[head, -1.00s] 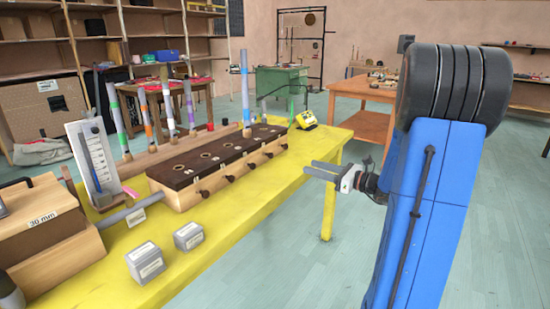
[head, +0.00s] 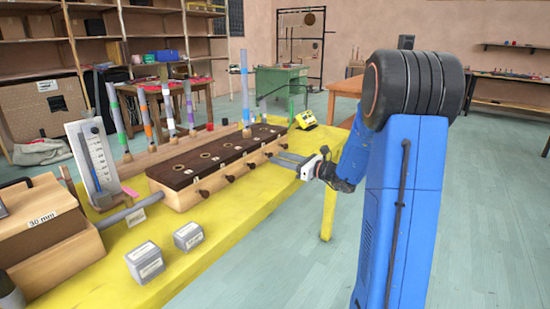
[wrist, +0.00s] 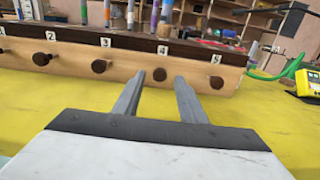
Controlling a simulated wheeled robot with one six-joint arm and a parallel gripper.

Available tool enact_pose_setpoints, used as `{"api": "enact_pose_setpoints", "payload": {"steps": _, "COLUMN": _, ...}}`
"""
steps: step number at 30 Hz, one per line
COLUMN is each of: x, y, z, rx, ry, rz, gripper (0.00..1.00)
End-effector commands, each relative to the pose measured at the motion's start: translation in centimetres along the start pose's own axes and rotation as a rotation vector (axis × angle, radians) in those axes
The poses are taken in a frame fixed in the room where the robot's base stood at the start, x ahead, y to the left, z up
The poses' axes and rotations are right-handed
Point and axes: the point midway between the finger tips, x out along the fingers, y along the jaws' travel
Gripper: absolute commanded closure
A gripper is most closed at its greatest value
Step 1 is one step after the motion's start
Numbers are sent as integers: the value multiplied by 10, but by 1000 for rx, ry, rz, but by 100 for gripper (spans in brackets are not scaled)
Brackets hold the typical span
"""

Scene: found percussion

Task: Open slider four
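The wooden box with a dark top (head: 178,188) stands on the yellow table, with round dark knobs along its front. In the wrist view, number labels run along its top edge. The slider four knob (wrist: 160,75) sits below the label 4 (wrist: 162,50). My gripper (wrist: 160,78) is open and empty, its fingertips on either side of that knob in the picture. Whether the fingers reach around it or stop short, I cannot tell. In the head view my gripper (head: 278,157) is at the box's right front, pointing at it.
The slider five knob (wrist: 217,82) is to the right, and the slider three knob (wrist: 99,66) to the left. A yellow device (head: 306,119) lies beyond the box's right end. Grey labelled blocks (head: 188,236) stand in front. Coloured tubes (head: 245,90) rise behind.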

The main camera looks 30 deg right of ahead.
Motion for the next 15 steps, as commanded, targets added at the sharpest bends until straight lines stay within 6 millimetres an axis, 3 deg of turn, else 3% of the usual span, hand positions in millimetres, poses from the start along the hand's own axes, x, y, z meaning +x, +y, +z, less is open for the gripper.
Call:
{"api": "enact_pose_setpoints", "payload": {"steps": 6, "x": 26, "y": 0, "z": 0, "rx": 0, "ry": -1, "rz": 1, "gripper": 62}}
{"api": "enact_pose_setpoints", "payload": {"steps": 15, "x": 34, "y": 0, "z": 0, "rx": 0, "ry": 0, "rz": 0, "gripper": 62}}
